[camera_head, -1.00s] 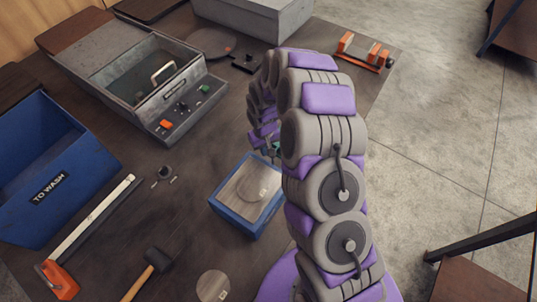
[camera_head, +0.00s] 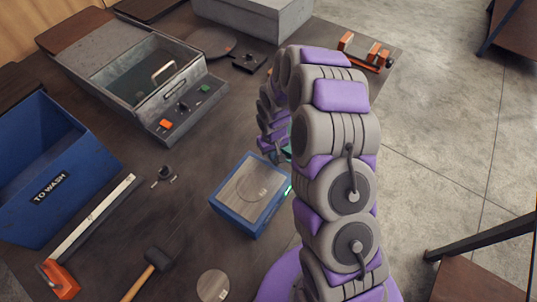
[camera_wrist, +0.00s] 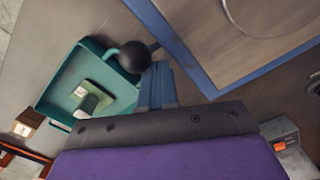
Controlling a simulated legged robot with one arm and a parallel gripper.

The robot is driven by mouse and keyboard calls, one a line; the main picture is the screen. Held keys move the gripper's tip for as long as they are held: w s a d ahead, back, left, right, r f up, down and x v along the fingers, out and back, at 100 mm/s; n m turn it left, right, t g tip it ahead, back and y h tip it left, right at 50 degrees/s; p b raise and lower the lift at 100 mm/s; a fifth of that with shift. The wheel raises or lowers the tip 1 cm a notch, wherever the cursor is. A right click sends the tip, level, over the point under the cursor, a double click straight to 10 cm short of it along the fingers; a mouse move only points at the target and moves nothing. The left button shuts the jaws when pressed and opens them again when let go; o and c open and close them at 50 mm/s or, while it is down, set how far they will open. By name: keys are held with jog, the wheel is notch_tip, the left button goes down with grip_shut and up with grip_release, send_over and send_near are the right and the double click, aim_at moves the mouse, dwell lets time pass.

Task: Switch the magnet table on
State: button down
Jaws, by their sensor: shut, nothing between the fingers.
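The blue-framed table with a flat greyish top (camera_head: 228,208), which looks like the magnet table, stands on the workbench left of my arm. Its blue edge also shows at upper right in the wrist view (camera_wrist: 182,50). A black ball knob (camera_wrist: 134,57) sits beside that edge, close to the left of my fingertips; I cannot tell whether they touch. My gripper (camera_wrist: 158,70) is shut and empty. In the head view its fingers are mostly hidden by my arm. A small green spot (camera_head: 289,190) shows at the table's right edge.
A teal tray (camera_wrist: 52,98) lies left of the knob. A grey basin unit (camera_head: 95,60) with an orange and a green button is at the back left. A blue TO WASH bin (camera_head: 85,165), a mallet (camera_head: 155,260) and an orange-ended bar (camera_head: 95,220) lie to the left.

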jog(key=shift+s+d, duration=0.5)
jog(key=shift+d, duration=0.15)
notch_tip(320, 180, up, 9)
jog(key=w+a+p, duration=0.1)
jog(key=p, duration=0.2)
jog(key=shift+a, duration=0.3)
dwell(0.4)
jog(key=shift+w, duration=0.1)
dwell(0.3)
jog(key=s+d+r+m, duration=0.1)
jog(key=s+d+r, duration=0.2)
jog(key=s+r, duration=0.45)
jog(key=s+d+r+m, duration=0.1)
jog(key=s+d+r, duration=0.1)
jog(key=s+r, duration=0.55)
jog(key=s+d+r, duration=0.1)
jog(key=s+r, duration=0.2)
jog(key=s, duration=0.3)
jog(key=s+d+r+m+g, duration=0.1)
jog(key=s+r, duration=0.1)
jog(key=s, duration=0.4)
jog(key=s+d+r+m+b, duration=0.1)
jog(key=s+d+r, duration=0.1)
jog(key=s, duration=0.5)
jog(key=shift+r+g, duration=0.4)
jog(key=shift+r, duration=0.4)
jog(key=shift+s, duration=0.1)
